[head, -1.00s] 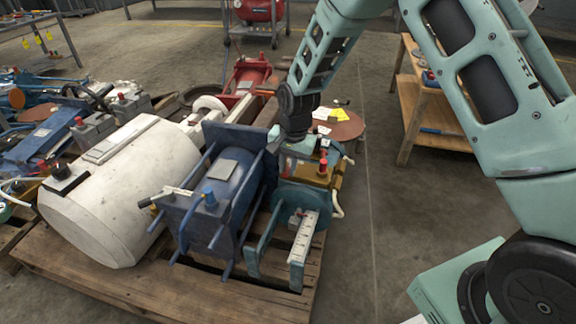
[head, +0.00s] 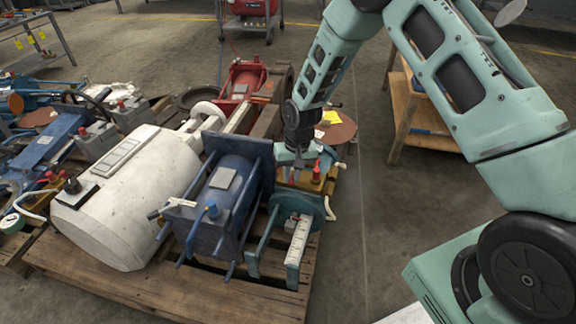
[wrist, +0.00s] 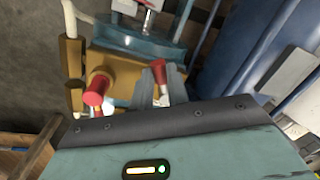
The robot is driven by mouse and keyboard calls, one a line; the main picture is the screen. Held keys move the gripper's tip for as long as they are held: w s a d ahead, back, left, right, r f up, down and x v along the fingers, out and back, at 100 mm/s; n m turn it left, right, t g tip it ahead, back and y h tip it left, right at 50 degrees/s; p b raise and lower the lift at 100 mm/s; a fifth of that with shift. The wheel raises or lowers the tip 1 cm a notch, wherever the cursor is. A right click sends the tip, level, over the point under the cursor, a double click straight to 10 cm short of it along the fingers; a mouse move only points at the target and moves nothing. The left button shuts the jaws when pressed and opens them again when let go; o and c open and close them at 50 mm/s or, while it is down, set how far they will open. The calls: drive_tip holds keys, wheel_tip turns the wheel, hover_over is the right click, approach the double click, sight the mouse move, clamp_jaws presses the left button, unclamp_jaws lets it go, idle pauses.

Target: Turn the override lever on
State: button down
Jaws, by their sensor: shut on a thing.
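A small red lever (wrist: 159,72) stands up from an ochre block (wrist: 118,66) in the wrist view; I take it for the override lever. My gripper (wrist: 160,88) has its grey fingers closed around this lever, which tilts slightly. In the head view my gripper (head: 297,166) is low over the ochre block, and its fingers and the lever are hard to make out. A separate red knob (wrist: 97,90) stands beside the fingers on the left in the wrist view. It also shows just right of the gripper in the head view (head: 316,173).
A teal frame (head: 266,240) and a blue motor unit (head: 228,185) stand close beside the gripper on the wooden pallet (head: 150,292). A white tank (head: 130,205) lies further left. A wooden bench (head: 420,115) is at right; the floor between is clear.

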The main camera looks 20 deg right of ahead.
drive_tip(key=n+p, duration=0.1)
drive_tip(key=n, duration=0.1)
drive_tip(key=d+n+p, duration=0.1)
drive_tip(key=p, duration=0.1)
drive_tip(key=shift+w+d+r+n+g, duration=0.1)
drive_tip(key=shift+d+r+n+g, duration=0.1)
drive_tip(key=shift+n+g, duration=0.15)
drive_tip(key=shift+w+d+f+n+p, duration=0.1)
drive_tip(key=shift+w+d+n+p, duration=0.15)
drive_tip(key=shift+n+p, duration=0.55)
drive_tip(key=shift+w+d+f+n+p, duration=0.1)
drive_tip(key=shift+d+n+p, duration=0.25)
drive_tip(key=shift+n, duration=0.7)
drive_tip(key=c, duration=1.4)
unclamp_jaws()
drive_tip(key=shift+o, duration=0.2)
wheel_tip(320, 180, up, 17)
drive_tip(key=w+d+p, duration=0.1)
drive_tip(key=p, duration=0.4)
drive_tip(key=shift+d+r, duration=0.15)
drive_tip(key=shift+d, duration=0.2)
